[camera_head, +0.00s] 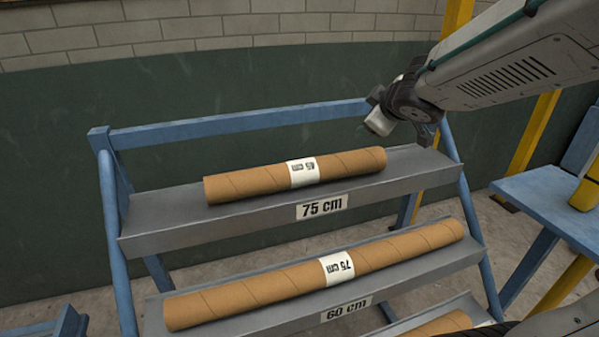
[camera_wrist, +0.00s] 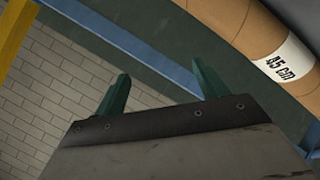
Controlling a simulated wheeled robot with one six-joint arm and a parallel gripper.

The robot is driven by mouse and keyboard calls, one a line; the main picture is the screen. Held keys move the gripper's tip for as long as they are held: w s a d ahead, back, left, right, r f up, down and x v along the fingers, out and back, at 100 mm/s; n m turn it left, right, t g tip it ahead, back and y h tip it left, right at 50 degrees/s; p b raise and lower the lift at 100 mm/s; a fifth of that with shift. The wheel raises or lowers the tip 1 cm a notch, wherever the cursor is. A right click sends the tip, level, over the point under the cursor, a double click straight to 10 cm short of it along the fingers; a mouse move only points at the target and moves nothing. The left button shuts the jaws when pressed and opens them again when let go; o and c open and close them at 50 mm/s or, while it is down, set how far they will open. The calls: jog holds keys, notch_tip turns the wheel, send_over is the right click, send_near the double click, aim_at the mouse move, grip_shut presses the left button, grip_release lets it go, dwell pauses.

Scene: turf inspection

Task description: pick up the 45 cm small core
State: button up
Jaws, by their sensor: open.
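The 45 cm core (camera_head: 245,184), a brown cardboard tube with a white label, lies on the top shelf (camera_head: 180,237) of the blue rack. The shelf's own tag reads 75 cm. In the wrist view the core (camera_wrist: 238,24) crosses the upper right corner, its label reading 45 cm. My gripper (camera_head: 398,134) is above the right end of the top shelf, apart from the core. In the wrist view its two green fingers (camera_wrist: 163,84) are spread with nothing between them, and the core is off to their right.
A longer core labelled 75 cm (camera_head: 250,295) lies on the shelf below, tagged 60 cm (camera_head: 347,310). Part of another core (camera_head: 440,325) shows lower right. A blue rail (camera_head: 230,124) runs behind the top shelf. A blue table (camera_head: 550,195) stands at the right.

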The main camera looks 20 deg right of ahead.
aim_at(314, 166)
jog(key=w+a+f+n+y, duration=0.1)
jog(key=n+y, duration=0.1)
jog(key=w+a+f+n+y, duration=0.2)
jog(key=n+y, duration=0.1)
jog(key=w+a+f+n+y, duration=0.1)
jog(key=f+n+y, duration=0.1)
jog(key=shift+w+a+n, duration=0.3)
jog(key=shift+a, duration=0.05)
jog(key=s+a+f+n+g+y, duration=0.1)
jog(key=y, duration=0.1)
jog(key=s+a+f+n+g+y, duration=0.1)
jog(key=s+f+g+y, duration=0.1)
jog(key=s+a+f+n+g+y, duration=0.1)
jog(key=f+n+g, duration=0.1)
jog(key=shift+s+a+y, duration=0.25)
jog(key=shift+s+y, duration=0.15)
jog(key=x, duration=0.7)
jog(key=shift+w+a, duration=0.1)
jog(key=shift+a, duration=0.3)
jog(key=c, duration=1)
jog(key=shift+c, duration=0.2)
jog(key=shift+r, duration=0.2)
